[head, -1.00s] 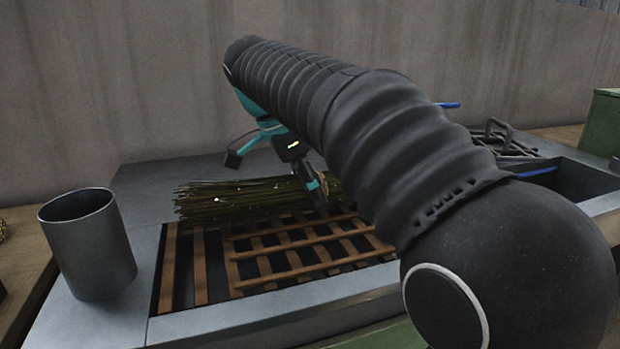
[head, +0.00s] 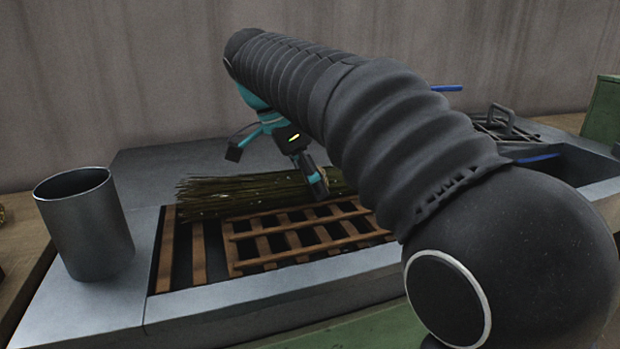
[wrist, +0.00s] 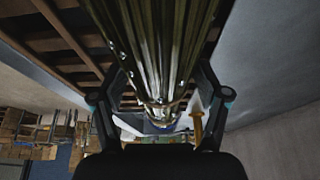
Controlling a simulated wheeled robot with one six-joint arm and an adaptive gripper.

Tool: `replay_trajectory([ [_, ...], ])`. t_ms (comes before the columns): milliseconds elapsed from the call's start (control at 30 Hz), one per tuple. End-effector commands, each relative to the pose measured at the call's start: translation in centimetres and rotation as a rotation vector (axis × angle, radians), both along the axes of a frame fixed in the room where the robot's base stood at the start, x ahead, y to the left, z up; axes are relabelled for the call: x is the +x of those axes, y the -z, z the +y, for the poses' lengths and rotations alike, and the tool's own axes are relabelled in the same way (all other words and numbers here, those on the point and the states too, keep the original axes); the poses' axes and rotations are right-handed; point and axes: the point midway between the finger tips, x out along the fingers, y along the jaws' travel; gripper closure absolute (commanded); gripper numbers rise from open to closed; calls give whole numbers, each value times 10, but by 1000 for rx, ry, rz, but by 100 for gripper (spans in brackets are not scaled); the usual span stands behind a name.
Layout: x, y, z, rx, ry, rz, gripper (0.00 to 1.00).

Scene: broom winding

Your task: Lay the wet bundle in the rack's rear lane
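The wet bundle (head: 245,195) is a thick sheaf of dark green-brown stalks with bright droplets. It lies level, left to right, along the back of the brown slatted rack (head: 197,265). My gripper (head: 277,172) has one finger in front of the bundle and one behind it. In the wrist view the bundle (wrist: 155,50) runs between both fingers (wrist: 160,95), which close on its sides. A band crosses it near the gripper. The rack's slats (wrist: 70,35) show beside it there. Whether its underside touches the rack is hidden. My arm covers the rack's right end.
A grey metal cup (head: 85,225) stands left of the rack on the grey worktop (head: 140,180). At the right are a dark basin (head: 575,175), a wire frame (head: 505,125), blue rods and a green box (head: 603,115). A plain wall rises behind.

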Motion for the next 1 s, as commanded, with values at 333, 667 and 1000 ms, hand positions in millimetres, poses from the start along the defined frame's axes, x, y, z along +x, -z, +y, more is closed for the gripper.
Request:
replay_trajectory([
  [333, 0, -1, 1, 0, 0, 0, 17],
  [667, -3, -39, 17, 1, -2, -2, 17],
  [1000, -7, -67, 28, 0, -1, -1, 17],
])
